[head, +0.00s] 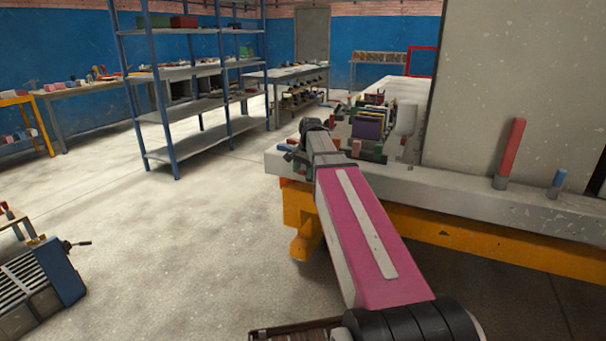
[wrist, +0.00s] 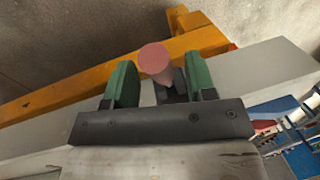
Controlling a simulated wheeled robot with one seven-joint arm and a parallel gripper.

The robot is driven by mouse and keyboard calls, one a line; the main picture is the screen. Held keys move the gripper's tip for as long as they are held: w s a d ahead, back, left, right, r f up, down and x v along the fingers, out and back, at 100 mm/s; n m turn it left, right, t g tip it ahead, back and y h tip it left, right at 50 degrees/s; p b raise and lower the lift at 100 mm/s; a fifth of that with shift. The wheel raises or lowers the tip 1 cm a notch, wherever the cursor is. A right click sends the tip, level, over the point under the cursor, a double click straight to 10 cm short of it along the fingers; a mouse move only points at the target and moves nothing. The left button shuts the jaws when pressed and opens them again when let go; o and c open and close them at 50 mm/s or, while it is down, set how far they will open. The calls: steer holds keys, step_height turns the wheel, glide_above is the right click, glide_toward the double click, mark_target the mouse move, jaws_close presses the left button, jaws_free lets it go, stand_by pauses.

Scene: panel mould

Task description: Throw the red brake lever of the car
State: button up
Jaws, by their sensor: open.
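In the wrist view, a red lever (wrist: 154,60) with a round end shows between the two green fingers of my gripper (wrist: 161,74). Its end faces the camera and it narrows towards a dark bracket behind it. My gripper is open, with a visible gap between the lever and the finger on each side. In the head view, my gripper is over the left end of the car's pale deck (head: 455,190), which rests on an orange frame (head: 470,240). My arm hides most of the gripper there, and I cannot make out this lever.
A tall red bar (head: 513,148) and a short blue one (head: 558,180) stand on the deck at the right, before a large pale panel (head: 530,70). Blue shelves (head: 195,105) stand at the back left.

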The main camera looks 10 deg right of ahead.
steer(key=shift+a+f, duration=0.1)
steer(key=shift+f, duration=0.5)
jaws_close()
